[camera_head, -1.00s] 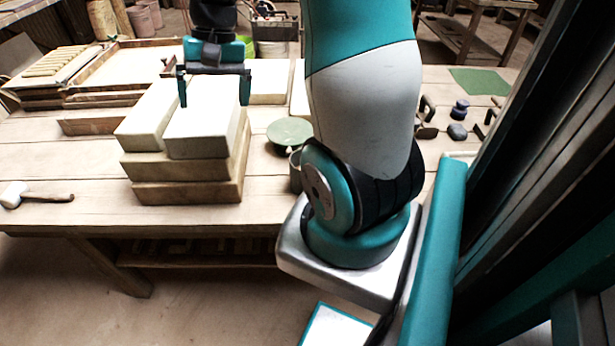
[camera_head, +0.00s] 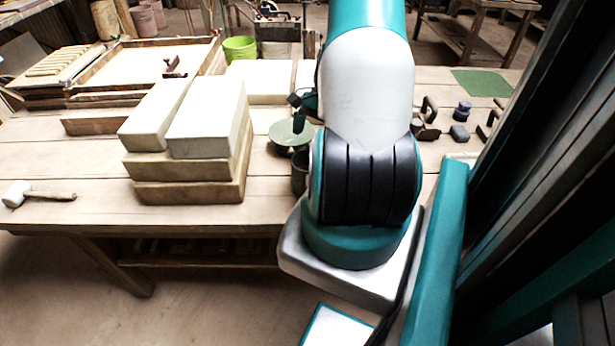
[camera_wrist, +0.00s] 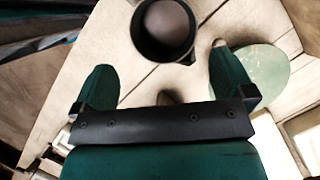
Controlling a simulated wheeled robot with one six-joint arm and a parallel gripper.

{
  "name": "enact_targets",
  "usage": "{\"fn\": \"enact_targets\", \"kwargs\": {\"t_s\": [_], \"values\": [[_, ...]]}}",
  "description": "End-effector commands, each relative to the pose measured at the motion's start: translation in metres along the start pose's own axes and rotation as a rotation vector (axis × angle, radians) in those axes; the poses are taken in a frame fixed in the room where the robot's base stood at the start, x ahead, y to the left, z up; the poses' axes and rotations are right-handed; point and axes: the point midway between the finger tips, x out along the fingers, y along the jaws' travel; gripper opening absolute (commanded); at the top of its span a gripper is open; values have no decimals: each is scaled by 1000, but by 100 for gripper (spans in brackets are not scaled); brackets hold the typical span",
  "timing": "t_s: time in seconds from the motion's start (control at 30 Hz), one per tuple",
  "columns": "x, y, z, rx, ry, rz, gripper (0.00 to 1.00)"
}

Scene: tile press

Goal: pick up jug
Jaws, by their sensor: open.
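The jug (camera_wrist: 150,52) is a dark, round, open-topped vessel seen from above at the top of the wrist view. A small projection shows at its lower right rim. In the head view the jug (camera_head: 299,173) stands on the bench, mostly hidden behind my arm. My gripper (camera_wrist: 160,58) is open and empty, its two green fingers spread apart. The jug lies ahead of the gap between the fingertips, and I see no contact. In the head view only a dark part of the gripper (camera_head: 302,104) shows, over the green disc beside the jug.
The round green disc (camera_wrist: 268,72) lies close to the right finger. Pale blocks on wooden boards (camera_head: 190,192) are stacked left of the jug. A mallet (camera_head: 38,194) lies at far left. Dark small tools (camera_head: 459,133) lie at right. Bare bench shows between stack and jug.

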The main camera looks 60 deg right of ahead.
Motion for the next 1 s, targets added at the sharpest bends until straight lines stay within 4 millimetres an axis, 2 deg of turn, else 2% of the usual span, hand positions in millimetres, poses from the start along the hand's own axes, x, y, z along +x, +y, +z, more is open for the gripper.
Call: {"fn": "enact_targets", "kwargs": {"t_s": [0.1,0.27,0.6,0.87,1.0], "values": [[16,0,0,-1,-2,1,100],[25,-1,0,-2,-1,1,100],[70,-3,-4,-1,-2,2,100],[74,-4,-4,-1,2,-1,100],[74,-4,-4,-1,1,0,70]]}}
